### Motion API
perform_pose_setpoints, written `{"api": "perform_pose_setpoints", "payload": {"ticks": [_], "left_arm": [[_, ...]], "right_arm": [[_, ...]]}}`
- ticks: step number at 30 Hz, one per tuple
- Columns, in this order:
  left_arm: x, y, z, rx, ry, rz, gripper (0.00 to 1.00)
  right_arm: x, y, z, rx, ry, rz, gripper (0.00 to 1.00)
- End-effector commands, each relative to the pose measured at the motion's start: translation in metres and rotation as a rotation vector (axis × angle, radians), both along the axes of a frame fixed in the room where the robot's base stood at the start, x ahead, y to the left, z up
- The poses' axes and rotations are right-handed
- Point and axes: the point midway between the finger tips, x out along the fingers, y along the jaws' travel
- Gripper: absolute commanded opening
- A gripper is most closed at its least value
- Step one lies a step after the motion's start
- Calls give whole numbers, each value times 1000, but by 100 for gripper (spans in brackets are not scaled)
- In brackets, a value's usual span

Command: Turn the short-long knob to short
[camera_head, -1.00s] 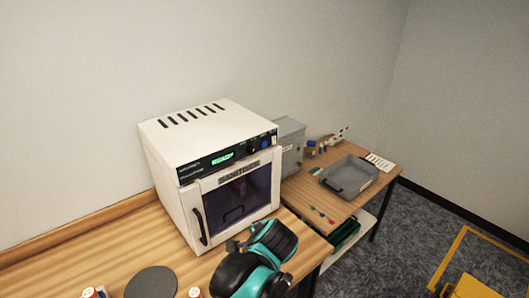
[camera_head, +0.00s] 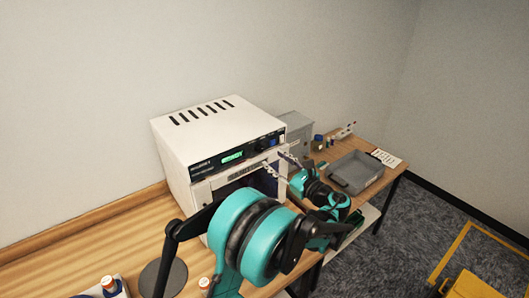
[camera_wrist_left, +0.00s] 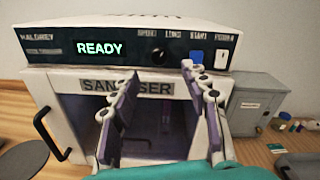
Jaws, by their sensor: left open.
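The white sanitiser (camera_head: 200,130) stands on the wooden bench with its front panel facing me. In the left wrist view its black round knob (camera_wrist_left: 158,57) sits under small, blurred lettering, between the READY display (camera_wrist_left: 101,48) and a blue button (camera_wrist_left: 196,57). I cannot tell which way the knob points. My left gripper (camera_head: 274,161) is open and empty in front of the sanitiser's upper right front. In the left wrist view its fingers (camera_wrist_left: 160,74) appear on either side of and just below the knob, apart from it. My right gripper is not in view.
The sanitiser door (camera_wrist_left: 75,115) has a black handle (camera_wrist_left: 48,135) at left. A white switch (camera_wrist_left: 222,60) is right of the blue button. A grey box (camera_head: 297,130) stands beside the sanitiser. A grey tray (camera_head: 356,172) lies on the side table.

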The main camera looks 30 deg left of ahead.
Motion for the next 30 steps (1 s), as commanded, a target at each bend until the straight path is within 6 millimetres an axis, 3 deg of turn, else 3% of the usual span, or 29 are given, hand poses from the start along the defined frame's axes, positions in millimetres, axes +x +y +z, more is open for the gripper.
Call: {"api": "perform_pose_setpoints", "payload": {"ticks": [9,22,27,30], "left_arm": [[18,49,-1,-4,-2,2,46],[23,60,0,-4,-2,-1,46],[23,60,0,-4,-3,-1,1],[23,60,0,-4,-3,-1,0]], "right_arm": [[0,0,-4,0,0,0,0],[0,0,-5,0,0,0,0],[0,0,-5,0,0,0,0],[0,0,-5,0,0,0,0]]}}
